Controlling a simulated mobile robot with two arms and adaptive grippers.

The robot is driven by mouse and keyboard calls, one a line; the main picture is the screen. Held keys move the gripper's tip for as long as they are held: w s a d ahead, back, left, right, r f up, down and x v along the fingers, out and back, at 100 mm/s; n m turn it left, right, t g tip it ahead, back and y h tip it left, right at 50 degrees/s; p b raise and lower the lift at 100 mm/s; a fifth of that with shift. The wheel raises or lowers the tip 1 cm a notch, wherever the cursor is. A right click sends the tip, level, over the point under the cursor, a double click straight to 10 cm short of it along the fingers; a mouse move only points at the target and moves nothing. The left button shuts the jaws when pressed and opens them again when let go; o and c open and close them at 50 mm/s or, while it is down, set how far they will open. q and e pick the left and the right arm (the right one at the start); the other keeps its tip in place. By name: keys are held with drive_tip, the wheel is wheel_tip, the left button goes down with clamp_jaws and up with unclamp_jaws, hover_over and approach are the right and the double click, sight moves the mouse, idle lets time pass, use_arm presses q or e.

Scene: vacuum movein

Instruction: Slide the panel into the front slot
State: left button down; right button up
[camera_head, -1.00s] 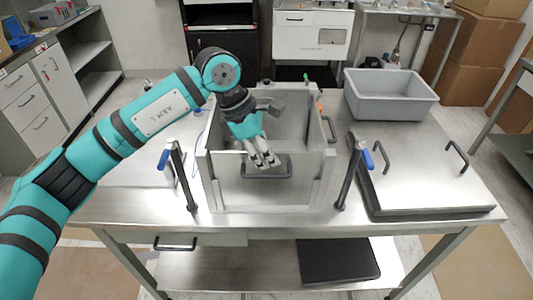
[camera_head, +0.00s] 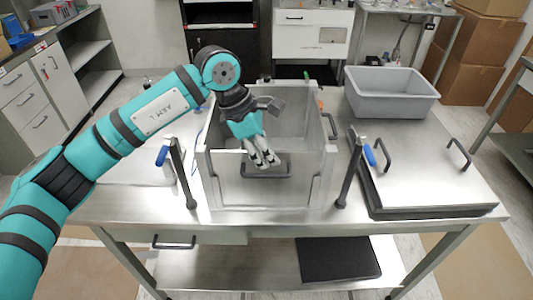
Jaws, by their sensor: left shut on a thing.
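The panel (camera_head: 262,190) is a grey plate standing upright at the front of the open metal box (camera_head: 205,170), between its two front side posts. A dark bar handle is on the panel's face near its top. My left gripper (camera_head: 264,165) reaches over the box from the left and is shut on that handle, covering its middle. The panel looks low between the posts; whether its bottom edge touches the slot's floor cannot be told. My right gripper is out of view.
Upright clamps with blue grips stand left (camera_head: 180,172) and right (camera_head: 352,172) of the box. A flat lid with two handles (camera_head: 430,180) lies on the table at right. A grey bin (camera_head: 392,108) is behind it.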

use_arm(q)
drive_tip(key=shift+r, duration=0.1)
drive_tip(key=c, duration=0.9)
unclamp_jaws()
drive_tip(key=shift+r+p, duration=1.15)
drive_tip(key=shift+r, duration=1.35)
wheel_tip(320, 180, up, 11)
drive_tip(key=p, duration=0.5)
drive_tip(key=shift+p, duration=0.3)
drive_tip(key=shift+f, duration=0.1)
